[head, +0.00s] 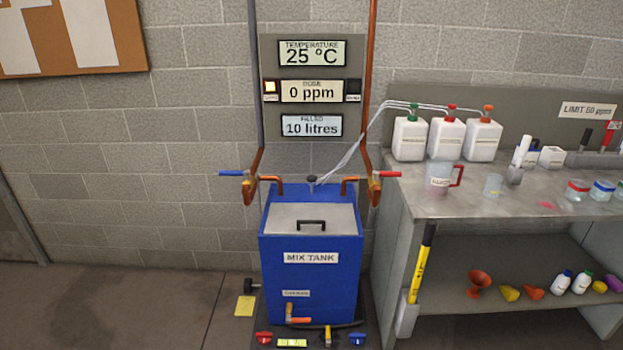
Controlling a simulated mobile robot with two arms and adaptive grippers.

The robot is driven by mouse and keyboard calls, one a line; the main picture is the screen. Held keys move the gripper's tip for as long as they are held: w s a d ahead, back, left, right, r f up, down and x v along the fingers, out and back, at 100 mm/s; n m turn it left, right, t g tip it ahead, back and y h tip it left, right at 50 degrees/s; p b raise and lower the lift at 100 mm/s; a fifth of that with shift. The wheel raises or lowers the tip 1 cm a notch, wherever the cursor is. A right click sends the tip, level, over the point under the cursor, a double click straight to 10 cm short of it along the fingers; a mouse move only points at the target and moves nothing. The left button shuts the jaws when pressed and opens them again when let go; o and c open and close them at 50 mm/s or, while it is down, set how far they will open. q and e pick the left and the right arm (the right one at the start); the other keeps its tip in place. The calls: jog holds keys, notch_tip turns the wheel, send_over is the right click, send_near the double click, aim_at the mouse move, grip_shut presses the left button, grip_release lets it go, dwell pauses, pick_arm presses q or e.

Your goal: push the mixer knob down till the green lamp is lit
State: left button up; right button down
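A blue mix tank (310,285) with a grey lid and black handle stands on the floor against the block wall. A small black knob (311,180) stands up behind the lid; I cannot read a label that names it the mixer knob. A square (353,86) on the right is dark. No lit green lamp shows. The displays read 25 °C, 0 ppm and 10 litres. Neither of my grippers is in view.
Copper pipes with a blue lever (231,173) and a red lever (390,174) flank the tank top. Thin clear hoses run from white canisters (410,138) to behind the lid. A cluttered grey bench (410,205) stands right. Floor left of the tank is mostly clear.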

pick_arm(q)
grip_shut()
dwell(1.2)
